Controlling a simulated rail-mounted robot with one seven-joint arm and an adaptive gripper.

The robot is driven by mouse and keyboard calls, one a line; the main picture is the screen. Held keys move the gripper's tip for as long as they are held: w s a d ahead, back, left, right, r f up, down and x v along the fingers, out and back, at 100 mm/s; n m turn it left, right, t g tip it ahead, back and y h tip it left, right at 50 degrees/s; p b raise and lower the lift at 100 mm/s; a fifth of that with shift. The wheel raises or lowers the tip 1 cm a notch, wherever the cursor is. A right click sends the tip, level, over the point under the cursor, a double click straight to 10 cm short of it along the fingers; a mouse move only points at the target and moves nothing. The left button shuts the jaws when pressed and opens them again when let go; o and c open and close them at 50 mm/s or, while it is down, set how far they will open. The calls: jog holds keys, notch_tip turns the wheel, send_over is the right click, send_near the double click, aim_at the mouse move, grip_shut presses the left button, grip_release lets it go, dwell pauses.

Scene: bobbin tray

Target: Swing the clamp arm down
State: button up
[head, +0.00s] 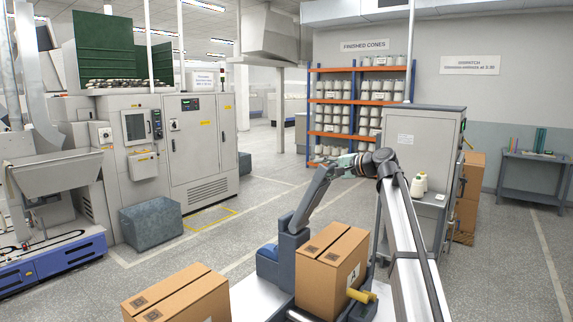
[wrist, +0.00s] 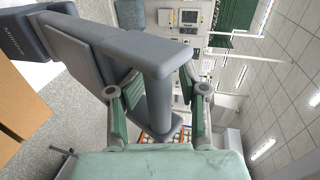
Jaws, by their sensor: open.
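The clamp arm (head: 307,203) is a dark grey bar rising at a slant to the right from a blue-grey post (head: 290,245) behind a carton. In the wrist view the clamp arm (wrist: 100,42) is large and grey, with a thick crossbar at its end. My gripper (head: 350,162), pale green, is at the raised upper end. In the wrist view my gripper (wrist: 158,108) is open, with green-padded fingers on either side of the crossbar. I cannot tell whether either finger touches it.
A taped carton (head: 345,270) stands right beside the post, and another carton (head: 180,300) is at the front left. A yellow handle (head: 361,296) sticks out in front. A grey cabinet (head: 425,150) with white cones stands behind my arm.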

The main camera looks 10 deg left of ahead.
jog(key=shift+s+d+f+b, duration=0.15)
jog(key=shift+s+d+f, duration=0.35)
jog(key=shift+d, duration=0.4)
jog(key=shift+s+d+f+b, duration=0.15)
jog(key=shift+s+d+f, duration=0.35)
jog(key=shift+d, duration=0.45)
jog(key=shift+s+d+f+b, duration=0.15)
jog(key=shift+s+d+f, duration=0.35)
jog(key=shift+d, duration=0.55)
